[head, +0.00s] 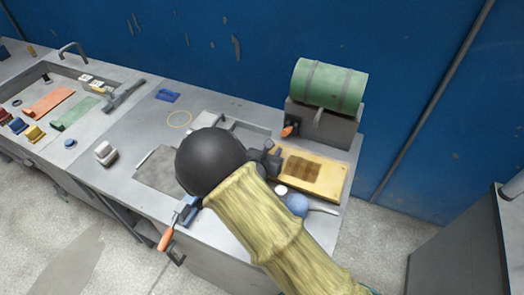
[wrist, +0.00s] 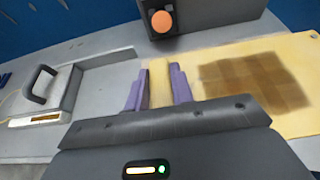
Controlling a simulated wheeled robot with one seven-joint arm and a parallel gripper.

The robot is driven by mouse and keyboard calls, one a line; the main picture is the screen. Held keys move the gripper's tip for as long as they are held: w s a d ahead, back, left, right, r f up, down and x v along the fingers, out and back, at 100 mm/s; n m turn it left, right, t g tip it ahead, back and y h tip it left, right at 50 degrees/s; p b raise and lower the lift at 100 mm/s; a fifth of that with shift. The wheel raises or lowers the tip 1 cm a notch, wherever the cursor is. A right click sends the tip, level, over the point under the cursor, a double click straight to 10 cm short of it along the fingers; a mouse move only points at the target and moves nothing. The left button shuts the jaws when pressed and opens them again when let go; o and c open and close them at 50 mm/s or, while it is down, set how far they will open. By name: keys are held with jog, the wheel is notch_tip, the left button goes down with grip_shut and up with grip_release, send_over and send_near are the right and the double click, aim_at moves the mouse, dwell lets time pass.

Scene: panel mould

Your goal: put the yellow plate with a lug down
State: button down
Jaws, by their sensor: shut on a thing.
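The yellow plate with a lug (head: 335,181) is at the right end of the grey bench in the head view, with a brown checked patch on its face. It also shows at the right of the wrist view (wrist: 300,118). My gripper (head: 268,160) is at the plate's left end. In the wrist view its purple fingers (wrist: 158,88) are shut on the yellow lug, which stands between them. The plate looks about level. I cannot tell whether its underside touches the bench. My arm hides part of the bench in front of it.
A green cylinder (head: 329,85) on a grey housing (head: 325,127) stands behind the plate. A blue ball-shaped thing (head: 297,205) and a white disc (head: 281,190) lie in front. A clamp (head: 185,213) sits at the front edge. A recessed tray (head: 88,73) holds several parts at left.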

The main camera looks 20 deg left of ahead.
jog(key=shift+w+a+f, duration=0.1)
jog(key=shift+a, duration=0.2)
jog(key=shift+a, duration=0.1)
jog(key=shift+a+f+p, duration=0.25)
jog(key=shift+a+f, duration=0.2)
jog(key=shift+a, duration=0.2)
jog(key=shift+a+f+p, duration=0.2)
jog(key=shift+a+f, duration=0.2)
jog(key=shift+a, duration=0.2)
jog(key=shift+w+a+f, duration=0.1)
jog(key=shift+a+f, duration=0.1)
jog(key=shift+f, duration=0.15)
jog(key=shift+f, duration=0.1)
jog(key=c, duration=1.2)
grip_release()
